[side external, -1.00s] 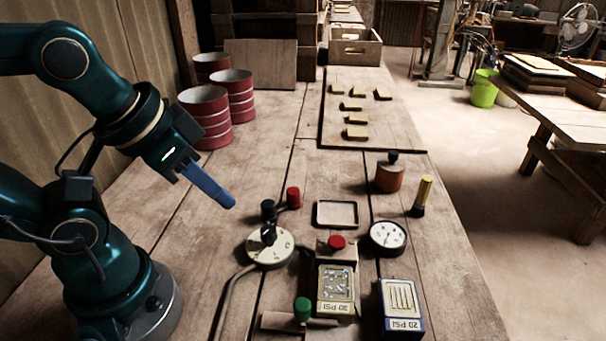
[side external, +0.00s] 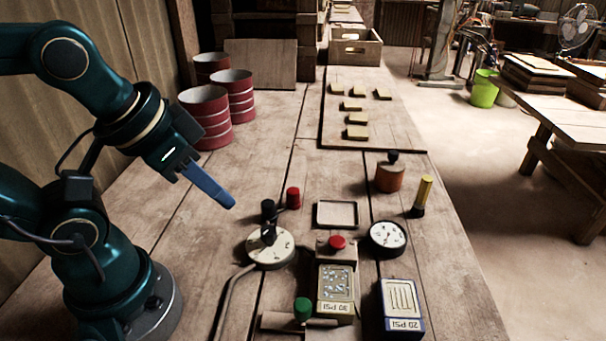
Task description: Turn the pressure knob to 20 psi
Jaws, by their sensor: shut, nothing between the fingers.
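The pressure knob (side external: 268,234) is a dark handle standing on a round, pale dial plate (side external: 284,253) with dark marks. I cannot read its setting. A round gauge (side external: 388,237) with a white face and black rim lies to the right; its figures are too small to read. My gripper (side external: 231,203) has blue fingers, shut and empty, in the air up and left of the knob, apart from it. Two blocks stand at the front: one labelled 30 PSI (side external: 336,290) with a speckled top, one labelled 20 PSI (side external: 402,305) with striped lines.
A red button (side external: 337,242), a green knob (side external: 303,309), a red-capped (side external: 293,197) and a black-capped fitting (side external: 268,209) surround the dial. An empty tray (side external: 337,214), an orange pot (side external: 390,177) and a yellow-handled tool (side external: 422,194) stand behind.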

